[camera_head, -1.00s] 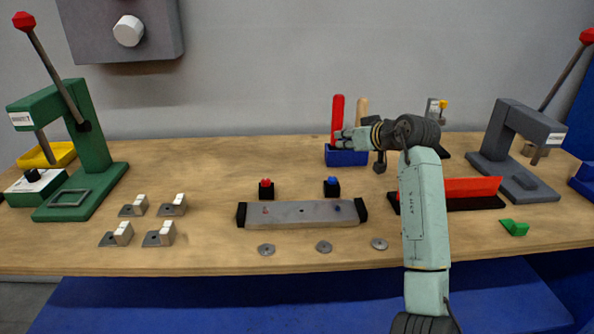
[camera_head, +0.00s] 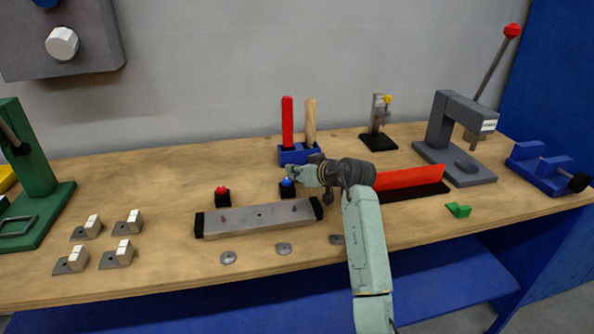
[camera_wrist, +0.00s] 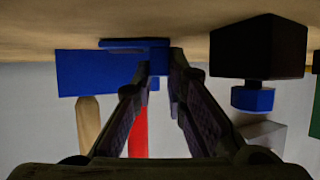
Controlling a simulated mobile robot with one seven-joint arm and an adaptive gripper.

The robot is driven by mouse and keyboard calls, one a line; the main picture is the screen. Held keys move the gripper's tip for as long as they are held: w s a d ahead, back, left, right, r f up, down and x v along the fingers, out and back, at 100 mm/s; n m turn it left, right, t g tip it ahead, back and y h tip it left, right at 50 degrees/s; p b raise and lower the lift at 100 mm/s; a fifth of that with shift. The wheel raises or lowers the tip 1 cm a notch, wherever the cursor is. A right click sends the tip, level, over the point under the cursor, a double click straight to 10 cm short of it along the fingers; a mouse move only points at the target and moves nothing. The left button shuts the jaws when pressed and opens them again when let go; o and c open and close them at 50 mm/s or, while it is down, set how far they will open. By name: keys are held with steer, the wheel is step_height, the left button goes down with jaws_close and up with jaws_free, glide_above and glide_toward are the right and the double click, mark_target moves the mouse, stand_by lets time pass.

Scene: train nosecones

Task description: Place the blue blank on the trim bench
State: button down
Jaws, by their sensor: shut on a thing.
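The wooden bench (camera_head: 120,190) fills the middle of the head view; no readable label marks it as the trim bench. My gripper (camera_head: 293,173) is low over the bench, just behind the black block with the blue knob and in front of the blue tool holder. In the wrist view, which shows the bench top upside down, my gripper (camera_wrist: 160,62) is shut on a small blue blank (camera_wrist: 135,43). The blank lies close to the bench top; I cannot tell whether it touches. In the head view the blank is hidden or too small to make out.
The blue holder (camera_head: 297,155) with red and wooden handles stands behind my gripper. The blue-knob block (camera_head: 287,190) and a grey bar (camera_head: 258,217) are in front. A red bar (camera_head: 410,179) is to the right, and a green piece (camera_head: 458,210) lies near the front edge.

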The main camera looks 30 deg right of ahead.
steer(key=shift+f, duration=0.1)
steer(key=c, duration=1.9)
jaws_free()
steer(key=shift+s+r, duration=0.2)
steer(key=shift+s, duration=0.15)
steer(key=b+v, duration=0.3)
steer(key=v, duration=0.8)
steer(key=shift+s+r+b, duration=0.1)
steer(key=shift+r+b, duration=0.1)
steer(key=shift+b, duration=0.15)
